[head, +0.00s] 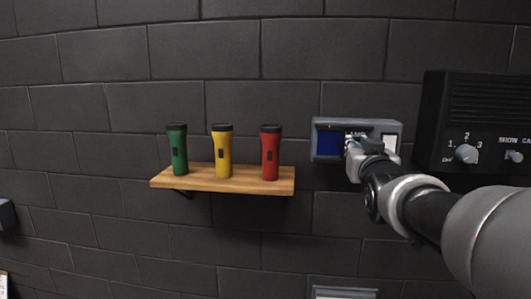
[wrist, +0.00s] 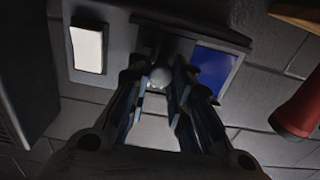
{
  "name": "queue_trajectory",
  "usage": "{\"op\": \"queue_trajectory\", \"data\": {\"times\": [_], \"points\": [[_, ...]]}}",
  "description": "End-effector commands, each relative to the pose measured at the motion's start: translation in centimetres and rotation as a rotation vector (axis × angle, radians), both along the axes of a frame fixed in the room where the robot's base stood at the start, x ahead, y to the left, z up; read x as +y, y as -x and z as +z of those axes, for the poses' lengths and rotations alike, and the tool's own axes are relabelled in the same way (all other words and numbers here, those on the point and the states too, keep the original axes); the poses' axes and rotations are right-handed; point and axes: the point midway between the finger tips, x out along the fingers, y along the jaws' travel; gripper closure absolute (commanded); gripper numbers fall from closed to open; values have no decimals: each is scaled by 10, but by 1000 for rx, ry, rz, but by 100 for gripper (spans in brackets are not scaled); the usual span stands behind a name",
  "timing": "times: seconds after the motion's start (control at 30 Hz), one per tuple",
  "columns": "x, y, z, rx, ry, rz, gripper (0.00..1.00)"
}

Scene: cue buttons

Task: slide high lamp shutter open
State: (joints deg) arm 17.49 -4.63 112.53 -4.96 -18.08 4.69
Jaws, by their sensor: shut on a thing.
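The high lamp box (head: 328,123) is a grey panel on the dark block wall. In the head view a blue area (head: 327,145) shows at its left, and a pale panel (head: 390,142) at its right edge. My gripper (head: 355,150) is in front of its middle and hides part of it. In the wrist view the fingers (wrist: 161,82) are shut on a small round grey knob (wrist: 160,75) on the box. The wrist view, turned over, shows the blue area (wrist: 214,68) at right and a white panel (wrist: 87,49) at left.
A black control box (head: 480,110) with a dial is close on the right. Another grey box (head: 343,291) is below.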

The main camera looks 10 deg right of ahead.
Motion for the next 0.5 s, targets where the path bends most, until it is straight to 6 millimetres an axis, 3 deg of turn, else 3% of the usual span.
{"op": "queue_trajectory", "data": {"times": [0.23,0.27,0.5], "points": [[-3,1,0,2,-3,-6,100],[-3,1,0,2,-3,-6,79],[-2,1,1,1,-2,-4,63]]}}
